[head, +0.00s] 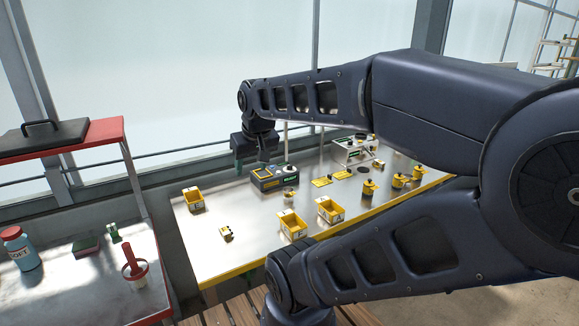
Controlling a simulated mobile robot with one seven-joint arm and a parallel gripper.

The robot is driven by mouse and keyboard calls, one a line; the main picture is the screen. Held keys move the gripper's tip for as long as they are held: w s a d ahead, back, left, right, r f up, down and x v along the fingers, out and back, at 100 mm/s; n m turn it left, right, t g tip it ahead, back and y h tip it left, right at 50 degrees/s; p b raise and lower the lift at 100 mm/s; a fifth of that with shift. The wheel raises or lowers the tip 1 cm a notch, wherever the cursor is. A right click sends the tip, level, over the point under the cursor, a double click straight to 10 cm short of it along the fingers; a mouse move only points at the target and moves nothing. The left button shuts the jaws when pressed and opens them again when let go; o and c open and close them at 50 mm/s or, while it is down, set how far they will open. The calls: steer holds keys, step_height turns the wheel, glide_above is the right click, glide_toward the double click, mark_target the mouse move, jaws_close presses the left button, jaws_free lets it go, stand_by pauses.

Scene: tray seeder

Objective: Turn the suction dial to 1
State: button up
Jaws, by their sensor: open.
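A dark control box (267,187) with yellow trim stands on the metal table, towards the back edge. Its top carries a yellow-framed panel (261,173) on the left and a small pale round part (290,169) on the right, which may be the suction dial. Its markings and setting are too small to read. My gripper (251,164) hangs pointing down just left of and behind the box, by the table's back edge. Its jaws are open, with nothing seen between them. It appears apart from the dial.
Several yellow bins (331,213) and yellow-topped pots (369,188) stand on the table (240,255). A small yellow and white item (226,233) lies at front left. A white-framed rack (352,152) stands behind. A red-edged bench (85,290) with a bottle (20,249) is at left.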

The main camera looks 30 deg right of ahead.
steer(key=w+d+r+n+g+h, duration=0.1)
steer(key=w+d+r, duration=0.15)
steer(key=w, duration=0.55)
steer(key=w+d+r+g, duration=0.1)
steer(key=w+d+r, duration=0.15)
steer(key=w, duration=0.65)
steer(key=n+g+y, duration=0.1)
steer(key=n+g, duration=0.1)
steer(key=g, duration=0.1)
glide_above(289, 165)
step_height(289, 165, down, 25)
steer(key=f, duration=1)
steer(key=shift+w+d+f, duration=0.1)
steer(key=shift+d+f, duration=0.1)
steer(key=shift+c, duration=0.2)
steer(key=shift+m, duration=0.3)
steer(key=c, duration=0.9)
